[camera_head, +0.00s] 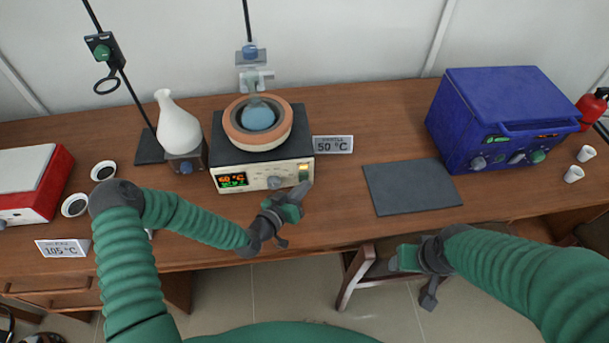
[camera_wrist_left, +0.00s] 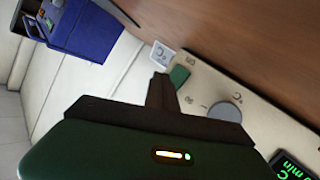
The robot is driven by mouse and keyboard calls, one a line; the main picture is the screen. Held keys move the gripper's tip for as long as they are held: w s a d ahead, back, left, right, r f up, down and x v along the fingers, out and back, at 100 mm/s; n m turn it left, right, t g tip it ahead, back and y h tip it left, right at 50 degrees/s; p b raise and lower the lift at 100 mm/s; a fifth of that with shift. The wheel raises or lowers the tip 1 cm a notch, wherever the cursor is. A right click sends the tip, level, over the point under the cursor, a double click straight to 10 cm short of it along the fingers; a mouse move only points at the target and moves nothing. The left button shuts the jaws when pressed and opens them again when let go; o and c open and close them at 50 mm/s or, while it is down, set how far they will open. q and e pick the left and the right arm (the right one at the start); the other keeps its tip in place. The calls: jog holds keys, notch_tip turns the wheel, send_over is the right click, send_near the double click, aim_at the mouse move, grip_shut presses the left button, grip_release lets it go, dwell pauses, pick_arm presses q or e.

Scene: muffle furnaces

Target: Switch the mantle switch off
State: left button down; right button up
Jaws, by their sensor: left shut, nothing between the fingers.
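The heating mantle (camera_head: 262,177) stands on the bench with a pale front panel, a lit display and a grey knob (camera_head: 275,183). In the left wrist view the switch (camera_wrist_left: 179,77) looks green, just beside the fingertips. My left gripper (camera_head: 301,189) is shut and empty, its tips close in front of the switch. I cannot tell whether they touch it. My right gripper (camera_head: 416,279) hangs near the bench's front edge, away from the mantle; its jaw state is unclear.
An orange-rimmed bowl (camera_head: 258,123) with a blue-grey round piece sits on the mantle. A white flask (camera_head: 178,128) stands left of it. A "50 °C" sign (camera_head: 333,145) is to the right, then a dark mat (camera_head: 411,186) and a blue furnace (camera_head: 500,115). A chair (camera_head: 385,272) stands below.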

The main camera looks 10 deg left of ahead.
pick_arm(q)
jog(key=shift+w+a+r, duration=0.1)
jog(key=shift+w+a, duration=0.1)
jog(key=shift+w, duration=0.05)
jog(key=shift+w, duration=0.3)
dwell(0.4)
jog(key=shift+s, duration=0.1)
jog(key=shift+s+d, duration=0.25)
jog(key=shift+s, duration=0.4)
jog(key=shift+s+d, duration=0.2)
jog(key=shift+s, duration=0.5)
jog(key=shift+s+d+f+p, duration=0.15)
jog(key=shift+s+d+f, duration=0.1)
jog(key=shift+s, duration=0.6)
jog(key=shift+s+d+f+p, duration=0.1)
jog(key=shift+s+d+p, duration=0.1)
jog(key=shift+s, duration=0.65)
